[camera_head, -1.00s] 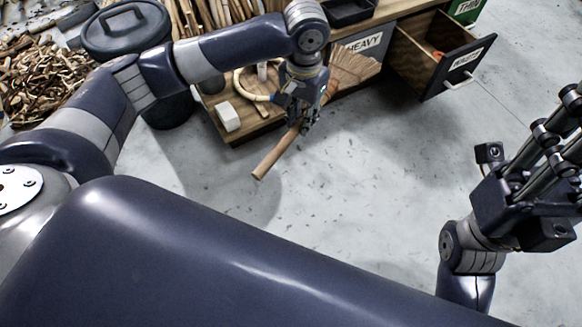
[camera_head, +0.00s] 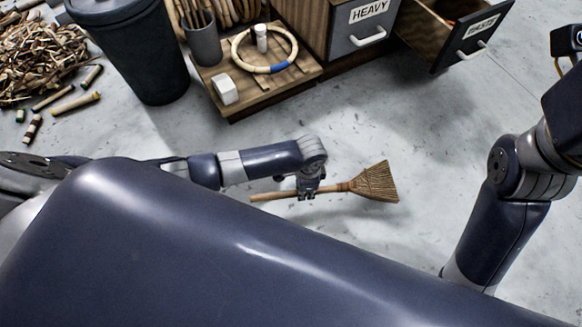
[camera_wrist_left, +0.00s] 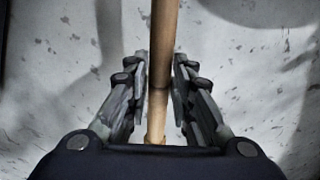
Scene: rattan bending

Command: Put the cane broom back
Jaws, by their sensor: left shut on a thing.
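The cane broom (camera_head: 374,184) has a wooden handle and a fanned bristle head that points right in the head view. My left gripper (camera_head: 307,193) is shut on its handle and holds it roughly level over the floor. In the left wrist view the handle (camera_wrist_left: 163,50) runs between the fingers of the left gripper (camera_wrist_left: 160,95); the bristles are out of that view. My right arm comes in at the right edge of the head view, where its gripper is cut off and its fingers do not show.
A low wooden platform (camera_head: 290,88) holds a cane ring (camera_head: 264,68) and a white block (camera_head: 224,90). A dark bin (camera_head: 139,50) stands left of it. The HEAVY drawer (camera_head: 362,35) is closed; another drawer (camera_head: 470,45) is open. Cane scraps (camera_head: 38,58) lie at far left. The middle floor is clear.

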